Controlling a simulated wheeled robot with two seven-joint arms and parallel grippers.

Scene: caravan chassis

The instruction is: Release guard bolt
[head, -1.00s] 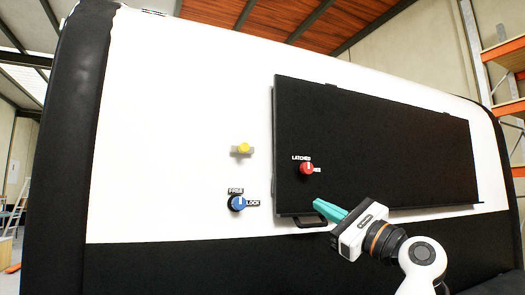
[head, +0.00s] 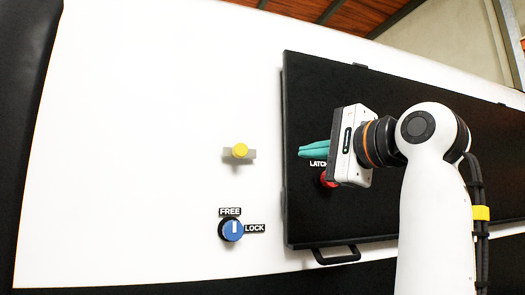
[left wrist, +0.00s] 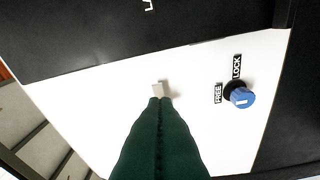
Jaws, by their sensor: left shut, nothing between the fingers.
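In the left wrist view the fingers point at the bar's pale end (left wrist: 160,89); the yellow knob is hidden there. The blue knob (left wrist: 241,96) is to the right.
A black panel (head: 300,215) stands proud of the wall at right, with a handle (head: 335,256) at its lower edge. A red knob (head: 327,180) on it is partly hidden by my gripper, as is its label. The white wall left of the knobs is clear.

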